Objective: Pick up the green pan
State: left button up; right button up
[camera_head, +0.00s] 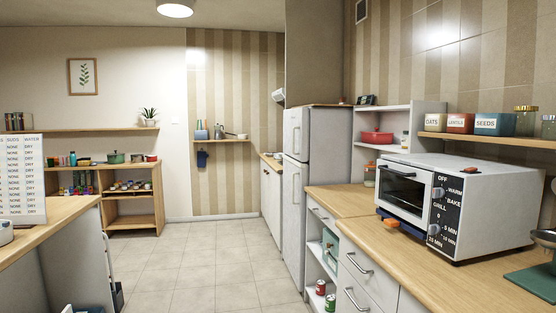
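A small green pan or pot (115,158) stands upright on the top of the low wooden shelf unit at the far left wall. Another green, pot-like item (330,246) sits in the open shelves under the right counter; it is partly hidden by the cabinet side, so I cannot tell exactly what it is. Both are apart from me. Neither my left nor my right gripper is in the head view.
The tiled floor (218,262) is clear between the left counter (45,215) and the right counter (405,262). A toaster oven (480,185) stands on the right counter. A tall fridge (318,150) stands beyond it. A red pot (376,138) sits on a white shelf.

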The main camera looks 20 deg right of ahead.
aim_at(275, 156)
jog(key=i+z, duration=0.1)
jog(key=i, duration=3.7)
jog(key=i+j+z, duration=0.15)
jog(key=i+z, duration=0.25)
jog(key=i, duration=0.15)
jog(key=i+j+z, duration=0.75)
jog(key=i, duration=0.2)
